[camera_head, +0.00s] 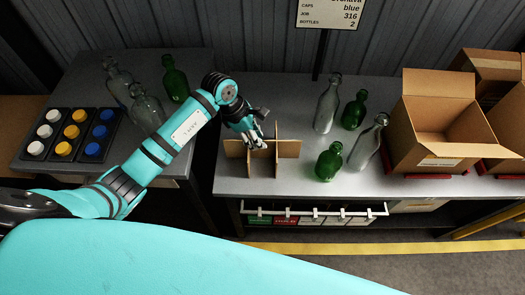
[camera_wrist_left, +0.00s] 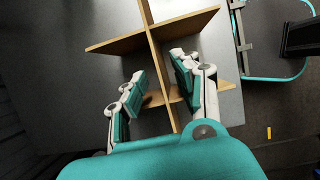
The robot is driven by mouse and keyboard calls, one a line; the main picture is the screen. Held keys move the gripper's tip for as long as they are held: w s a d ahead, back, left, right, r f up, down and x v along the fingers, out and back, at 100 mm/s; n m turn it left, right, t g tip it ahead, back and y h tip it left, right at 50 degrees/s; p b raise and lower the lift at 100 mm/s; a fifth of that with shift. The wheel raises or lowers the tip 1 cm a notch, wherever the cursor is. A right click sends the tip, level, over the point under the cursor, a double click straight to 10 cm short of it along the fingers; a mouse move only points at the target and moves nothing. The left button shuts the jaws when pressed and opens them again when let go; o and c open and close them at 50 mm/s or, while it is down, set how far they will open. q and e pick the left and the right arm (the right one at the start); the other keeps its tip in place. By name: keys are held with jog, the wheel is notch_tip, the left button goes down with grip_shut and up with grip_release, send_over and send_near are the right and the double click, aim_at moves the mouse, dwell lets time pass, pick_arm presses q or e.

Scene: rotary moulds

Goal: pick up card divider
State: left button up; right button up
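The card divider (camera_head: 289,148), made of crossed brown card panels, stands on the grey table in the middle of the head view. My left gripper (camera_head: 254,143) is over it, with its fingers down among the panels. In the left wrist view the divider (camera_wrist_left: 190,23) shows its panels crossing. There my left gripper (camera_wrist_left: 158,68) is open, with one finger on each side of a panel and gaps visible between the fingers and the card. Part of the divider is hidden behind the fingers and wrist. My right gripper is not in view.
Green bottles (camera_head: 328,161) and clear bottles (camera_head: 327,105) stand right of the divider. An open cardboard box (camera_head: 430,150) is farther right. On the left table are more bottles (camera_head: 175,80) and a black tray (camera_head: 88,150) of white, yellow and blue caps. A sign (camera_head: 330,13) stands behind.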

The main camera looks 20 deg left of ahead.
aim_at(263, 158)
pick_arm(q)
jog(key=b+x, duration=0.1)
jog(key=x, duration=0.2)
jog(key=shift+f+b, duration=0.2)
jog(key=shift+b, duration=0.15)
jog(key=shift+w+d+f, duration=0.1)
jog(key=shift+d+f, duration=0.2)
jog(key=shift+f, duration=0.15)
jog(key=c, duration=0.6)
grip_shut()
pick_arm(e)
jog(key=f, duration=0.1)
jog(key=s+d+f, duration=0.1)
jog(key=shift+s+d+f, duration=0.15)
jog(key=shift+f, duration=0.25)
